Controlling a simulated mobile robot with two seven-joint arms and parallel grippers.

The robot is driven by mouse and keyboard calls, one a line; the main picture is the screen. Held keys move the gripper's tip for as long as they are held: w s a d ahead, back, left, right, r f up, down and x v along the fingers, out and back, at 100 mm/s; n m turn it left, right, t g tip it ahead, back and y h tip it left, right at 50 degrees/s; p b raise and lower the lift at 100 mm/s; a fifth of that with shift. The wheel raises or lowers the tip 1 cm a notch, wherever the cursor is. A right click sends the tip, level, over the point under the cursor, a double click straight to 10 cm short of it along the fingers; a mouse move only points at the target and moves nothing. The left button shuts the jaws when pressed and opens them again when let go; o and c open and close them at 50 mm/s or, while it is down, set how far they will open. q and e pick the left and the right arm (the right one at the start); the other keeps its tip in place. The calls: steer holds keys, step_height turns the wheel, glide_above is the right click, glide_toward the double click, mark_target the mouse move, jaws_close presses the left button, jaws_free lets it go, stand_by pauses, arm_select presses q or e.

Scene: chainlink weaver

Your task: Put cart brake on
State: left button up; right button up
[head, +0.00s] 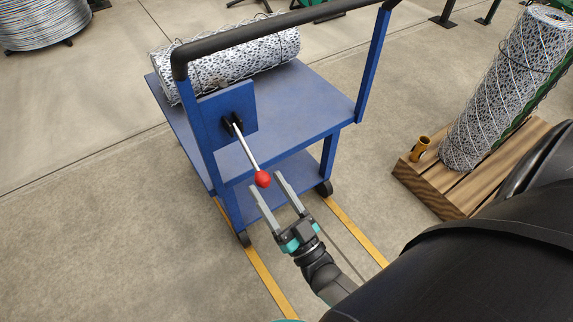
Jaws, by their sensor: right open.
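The blue cart (300,95) stands on the concrete floor, with a black push handle along its top. The brake lever (247,148) is a thin silver rod with a red ball knob (263,179), pivoting on a blue plate (217,115) at the cart's near left side. The lever slants down toward my right gripper. My right gripper (266,187) is open, its two grey fingers pointing up toward the red knob. The knob appears between or just above the fingertips; I cannot tell whether they touch it. My left gripper is not in view.
A roll of wire mesh (237,62) lies on the cart top. Yellow floor lines (355,228) run by the cart. Open floor lies at left.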

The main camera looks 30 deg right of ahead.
steer(key=v, duration=0.6)
steer(key=shift+s+f, duration=0.15)
steer(key=shift+s, duration=0.15)
